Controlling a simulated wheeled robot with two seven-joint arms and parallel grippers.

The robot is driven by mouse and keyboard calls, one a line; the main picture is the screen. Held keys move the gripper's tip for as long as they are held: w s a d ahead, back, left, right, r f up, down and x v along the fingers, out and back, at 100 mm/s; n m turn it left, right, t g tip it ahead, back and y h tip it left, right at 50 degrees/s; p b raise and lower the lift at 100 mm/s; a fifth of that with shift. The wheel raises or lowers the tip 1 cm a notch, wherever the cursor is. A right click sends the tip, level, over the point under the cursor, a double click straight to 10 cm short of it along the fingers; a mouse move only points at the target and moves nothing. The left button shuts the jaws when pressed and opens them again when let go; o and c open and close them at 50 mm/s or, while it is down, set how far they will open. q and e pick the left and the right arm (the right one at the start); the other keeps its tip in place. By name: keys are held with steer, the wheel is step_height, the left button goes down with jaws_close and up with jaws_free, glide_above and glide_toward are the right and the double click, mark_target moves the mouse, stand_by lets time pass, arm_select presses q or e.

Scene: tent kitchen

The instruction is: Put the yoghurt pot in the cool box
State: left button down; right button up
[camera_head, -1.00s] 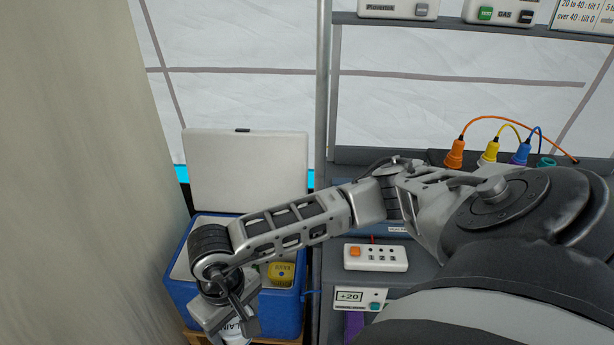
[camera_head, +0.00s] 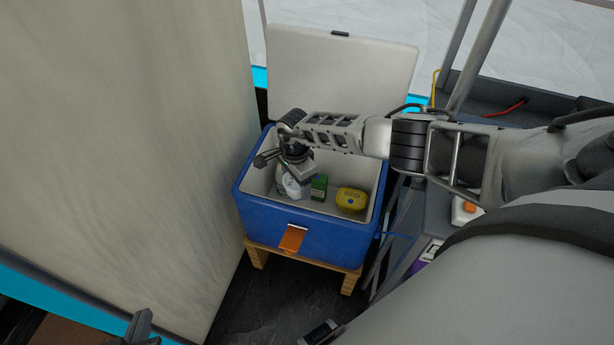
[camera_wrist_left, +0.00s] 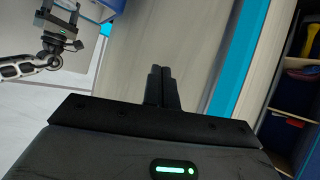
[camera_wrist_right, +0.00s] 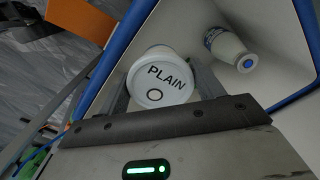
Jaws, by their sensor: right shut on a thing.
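The yoghurt pot (camera_wrist_right: 160,78) is white with a lid marked PLAIN. In the right wrist view it sits between the fingers of my right gripper (camera_wrist_right: 163,92), which is shut on it. The cool box (camera_head: 290,218) is blue with a pale inside, and its lid (camera_head: 340,75) stands open at the back. In the head view my right gripper (camera_head: 296,172) is over the left part of the open box, low in its mouth. I cannot tell whether the pot touches the floor. My left gripper (camera_wrist_left: 160,72) is shut and empty, away from the box.
Inside the box are a yellow butter tub (camera_head: 351,200), a green carton (camera_head: 319,187) and a white bottle with a blue cap (camera_wrist_right: 230,48). The box stands on a wooden stand (camera_head: 300,261). A tent wall (camera_head: 130,120) is close on the left, a dark bench on the right.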

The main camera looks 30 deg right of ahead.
steer(key=shift+m, duration=0.8)
steer(key=f+b, duration=0.1)
steer(key=f, duration=0.1)
steer(key=f+b, duration=0.1)
steer(key=f, duration=0.1)
steer(key=w+d+f+b, duration=0.1)
steer(key=f, duration=0.1)
steer(key=shift+w+f+b, duration=0.1)
steer(key=shift+f+b, duration=0.1)
steer(key=shift+b, duration=0.15)
arm_select(q)
steer(key=w+d+f+g+h+b, duration=0.1)
steer(key=w+d+f+g+b, duration=0.15)
steer(key=f+b, duration=0.85)
arm_select(e)
step_height(320, 180, down, 16)
steer(key=b, duration=0.3)
steer(key=shift+r, duration=0.25)
steer(key=shift+f, duration=0.35)
steer(key=shift+b, duration=0.3)
arm_select(q)
steer(key=d+t+h, duration=0.1)
steer(key=t, duration=0.1)
steer(key=d+r+t+h, duration=0.1)
steer(key=t, duration=0.1)
steer(key=shift+w+d+m, duration=0.2)
steer(key=shift+d+m, duration=0.2)
